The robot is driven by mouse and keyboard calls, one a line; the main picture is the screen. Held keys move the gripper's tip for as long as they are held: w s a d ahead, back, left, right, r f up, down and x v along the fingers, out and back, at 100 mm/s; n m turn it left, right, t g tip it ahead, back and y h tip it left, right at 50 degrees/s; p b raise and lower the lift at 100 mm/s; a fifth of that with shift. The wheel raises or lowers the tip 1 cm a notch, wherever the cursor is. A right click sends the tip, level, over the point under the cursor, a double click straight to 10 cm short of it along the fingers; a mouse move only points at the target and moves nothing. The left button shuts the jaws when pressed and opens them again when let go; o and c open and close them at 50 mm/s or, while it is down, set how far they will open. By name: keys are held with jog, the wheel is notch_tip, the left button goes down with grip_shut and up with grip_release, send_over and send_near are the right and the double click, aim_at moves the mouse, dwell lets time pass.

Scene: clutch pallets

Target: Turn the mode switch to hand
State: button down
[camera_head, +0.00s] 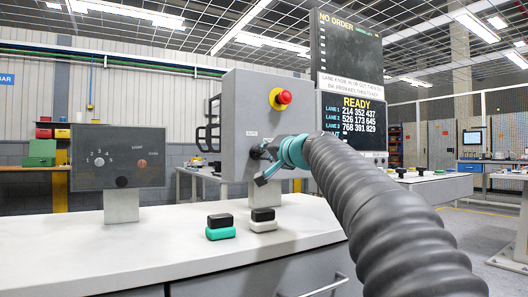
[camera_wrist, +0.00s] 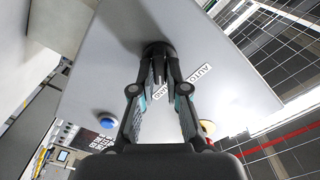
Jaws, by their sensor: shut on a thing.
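The mode switch is a black knob on the face of a grey control box (camera_head: 235,110). In the wrist view the knob (camera_wrist: 157,48) stands out from the grey panel, between my fingertips. My gripper (camera_head: 262,158) is at the box's lower front face, with its fingers shut on the knob; it also shows in the wrist view (camera_wrist: 158,66). An AUTO label (camera_wrist: 191,74) is right of the knob. Another label, partly hidden by a finger, seems to read HAND (camera_wrist: 157,93). The fingers cover much of the knob, so I cannot tell its exact setting.
A red mushroom button (camera_head: 284,97) on a yellow base sits above the switch. A dark dial panel (camera_head: 118,158) stands left on the white counter (camera_head: 150,245). Black-and-teal (camera_head: 220,233) and black-and-white (camera_head: 262,225) blocks lie in front. A display (camera_head: 350,115) reads READY.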

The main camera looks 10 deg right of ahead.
jog(key=shift+m, duration=1.1)
jog(key=c, duration=1.2)
grip_release()
jog(key=shift+s, duration=0.1)
jog(key=v, duration=1.1)
jog(key=shift+s+d, duration=0.2)
jog(key=shift+s, duration=0.15)
